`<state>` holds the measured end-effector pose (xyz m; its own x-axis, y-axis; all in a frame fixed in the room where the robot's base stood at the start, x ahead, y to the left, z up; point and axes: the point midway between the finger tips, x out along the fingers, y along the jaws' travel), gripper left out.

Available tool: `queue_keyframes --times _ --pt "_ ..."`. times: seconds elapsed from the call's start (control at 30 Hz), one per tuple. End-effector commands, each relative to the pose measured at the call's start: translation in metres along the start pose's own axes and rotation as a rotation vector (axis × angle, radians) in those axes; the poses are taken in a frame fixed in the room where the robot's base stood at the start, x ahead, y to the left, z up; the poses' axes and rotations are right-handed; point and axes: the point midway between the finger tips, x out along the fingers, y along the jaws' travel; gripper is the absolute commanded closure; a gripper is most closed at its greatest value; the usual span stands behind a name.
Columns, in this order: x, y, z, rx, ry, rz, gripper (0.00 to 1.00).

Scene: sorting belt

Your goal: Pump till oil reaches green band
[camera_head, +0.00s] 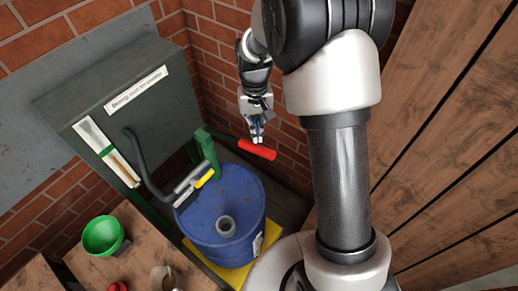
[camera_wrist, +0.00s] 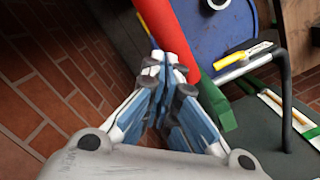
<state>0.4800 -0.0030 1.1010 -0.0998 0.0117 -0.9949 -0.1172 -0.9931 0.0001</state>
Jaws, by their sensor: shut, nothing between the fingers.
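My gripper (camera_head: 257,138) is shut and empty, its blue-padded fingertips right at the red pump handle (camera_head: 257,149). In the wrist view the closed fingertips (camera_wrist: 165,68) overlap the red handle (camera_wrist: 178,40), which runs past them; I cannot tell if they touch. The handle joins the green pump (camera_head: 204,146) on the blue drum (camera_head: 232,207). The sight gauge (camera_head: 91,134) on the grey tank (camera_head: 75,93) has a green band (camera_head: 106,151) partway along. Yellow-orange oil (camera_head: 123,170) shows below the band; its top appears just under the green.
A dark hose (camera_head: 143,165) runs between the tank and the drum. A green bowl (camera_head: 103,235) sits on the wooden bench at lower left. Brick walls stand close behind the handle, and wooden planks are at right.

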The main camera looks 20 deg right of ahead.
Motion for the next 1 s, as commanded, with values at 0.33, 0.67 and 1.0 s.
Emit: queue_keyframes --times 0.33,0.67,1.0 --pt "-0.070 0.000 -0.002 0.000 0.006 0.000 1.00" --pt "-0.085 0.000 -0.001 0.000 0.004 0.000 1.00" --pt "-0.085 0.000 -0.001 0.000 0.004 0.000 1.00"
